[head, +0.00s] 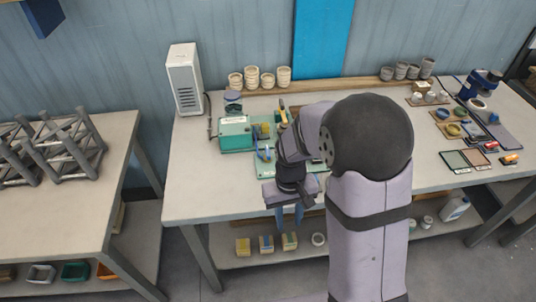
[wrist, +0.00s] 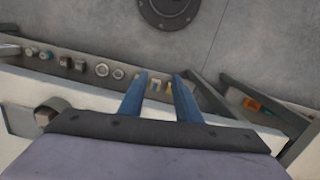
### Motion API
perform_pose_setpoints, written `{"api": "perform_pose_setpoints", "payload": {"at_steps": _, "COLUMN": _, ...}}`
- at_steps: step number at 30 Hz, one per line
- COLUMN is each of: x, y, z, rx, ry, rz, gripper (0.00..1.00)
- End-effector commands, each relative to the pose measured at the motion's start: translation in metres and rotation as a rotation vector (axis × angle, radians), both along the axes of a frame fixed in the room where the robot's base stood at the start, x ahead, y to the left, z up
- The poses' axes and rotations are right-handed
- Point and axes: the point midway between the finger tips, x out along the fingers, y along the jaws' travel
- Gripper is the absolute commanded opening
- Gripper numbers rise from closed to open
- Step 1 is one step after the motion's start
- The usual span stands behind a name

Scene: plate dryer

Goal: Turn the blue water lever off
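A green unit (head: 236,134) with a white label stands on the bench, with a green plate (head: 263,172) at its right. A small blue part (head: 267,153), perhaps the blue water lever, stands on this plate left of my arm. It is too small to tell which way it is set. My gripper (head: 288,217) points down over the bench's front edge, apart from the green plate. In the wrist view its two blue fingers (wrist: 160,77) are spread with nothing between them. My arm hides part of the plate. The lever is not in the wrist view.
A yellow-handled part (head: 283,115) stands behind the plate. A white box (head: 185,80) and several stacked bowls (head: 266,77) stand along the back. Trays and tools (head: 466,158) fill the bench's right side. The bench's front left (head: 205,195) is clear.

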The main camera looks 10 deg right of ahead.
Motion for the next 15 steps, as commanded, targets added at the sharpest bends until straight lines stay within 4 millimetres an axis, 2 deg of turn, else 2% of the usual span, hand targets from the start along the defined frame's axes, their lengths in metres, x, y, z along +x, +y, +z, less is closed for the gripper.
{"api": "perform_pose_setpoints", "payload": {"at_steps": 1, "x": 0.032, "y": 0.005, "z": -0.007, "rx": 0.0, "ry": -0.041, "rz": 0.006, "gripper": 0.3}}
{"api": "perform_pose_setpoints", "payload": {"at_steps": 4, "x": 0.089, "y": 0.011, "z": -0.001, "rx": 0.003, "ry": -0.139, "rz": 0.004, "gripper": 0.3}}
{"api": "perform_pose_setpoints", "payload": {"at_steps": 6, "x": 0.127, "y": 0.014, "z": 0.013, "rx": 0.008, "ry": -0.213, "rz": -0.007, "gripper": 0.3}}
{"api": "perform_pose_setpoints", "payload": {"at_steps": 8, "x": 0.156, "y": 0.017, "z": 0.028, "rx": 0.013, "ry": -0.28, "rz": -0.016, "gripper": 0.3}}
{"api": "perform_pose_setpoints", "payload": {"at_steps": 9, "x": 0.174, "y": 0.018, "z": 0.041, "rx": 0.016, "ry": -0.326, "rz": -0.023, "gripper": 0.3}}
{"api": "perform_pose_setpoints", "payload": {"at_steps": 12, "x": 0.207, "y": 0.02, "z": 0.068, "rx": 0.024, "ry": -0.418, "rz": -0.04, "gripper": 0.3}}
{"api": "perform_pose_setpoints", "payload": {"at_steps": 15, "x": 0.227, "y": 0.021, "z": 0.085, "rx": 0.032, "ry": -0.476, "rz": -0.069, "gripper": 0.3}}
